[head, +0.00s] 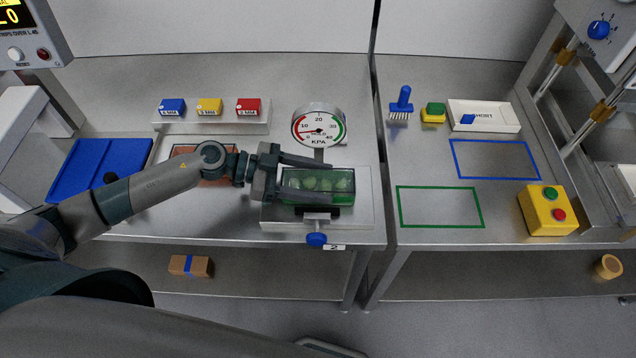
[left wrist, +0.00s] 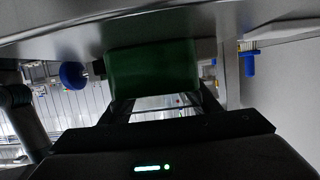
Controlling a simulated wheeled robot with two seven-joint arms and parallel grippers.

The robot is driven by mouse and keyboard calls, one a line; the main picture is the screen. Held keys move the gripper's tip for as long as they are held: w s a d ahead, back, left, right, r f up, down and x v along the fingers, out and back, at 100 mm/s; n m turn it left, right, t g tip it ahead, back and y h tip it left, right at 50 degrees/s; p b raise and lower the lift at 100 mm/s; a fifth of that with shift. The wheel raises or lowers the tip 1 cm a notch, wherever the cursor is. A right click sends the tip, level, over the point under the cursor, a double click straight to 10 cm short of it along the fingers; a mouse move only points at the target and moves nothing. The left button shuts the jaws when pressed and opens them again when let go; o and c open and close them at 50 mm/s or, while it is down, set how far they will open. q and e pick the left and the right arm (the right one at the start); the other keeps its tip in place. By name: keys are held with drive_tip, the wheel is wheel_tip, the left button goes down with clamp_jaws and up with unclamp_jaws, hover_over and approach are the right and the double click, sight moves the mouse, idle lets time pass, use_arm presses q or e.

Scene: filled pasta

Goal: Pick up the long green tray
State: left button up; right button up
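The long green tray (head: 345,187) has a clear top with several rounded pale green pieces under it. It sits on a gauge station (head: 365,215) on the left bench. My left gripper (head: 329,183) reaches it from the left, its two fingers spread wide, one along the tray's far edge and one over its near side. In the left wrist view the tray's dark green wall (left wrist: 152,68) fills the space ahead of the fingers. Contact between fingers and tray cannot be made out. My right gripper is not in view.
A round pressure gauge (head: 319,126) stands just behind the tray, and a blue knob (head: 317,240) sticks out in front. A reddish tray (head: 215,180) lies under my left arm. The right bench has a green outline (head: 440,228), a blue outline (head: 495,178) and a yellow button box (head: 547,212).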

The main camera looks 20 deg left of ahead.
use_arm(q)
drive_tip(key=shift+c, duration=0.7)
drive_tip(key=shift+r, duration=0.1)
drive_tip(key=shift+r, duration=0.45)
wheel_tip(320, 180, up, 27)
drive_tip(key=b, duration=0.1)
drive_tip(key=shift+b, duration=0.4)
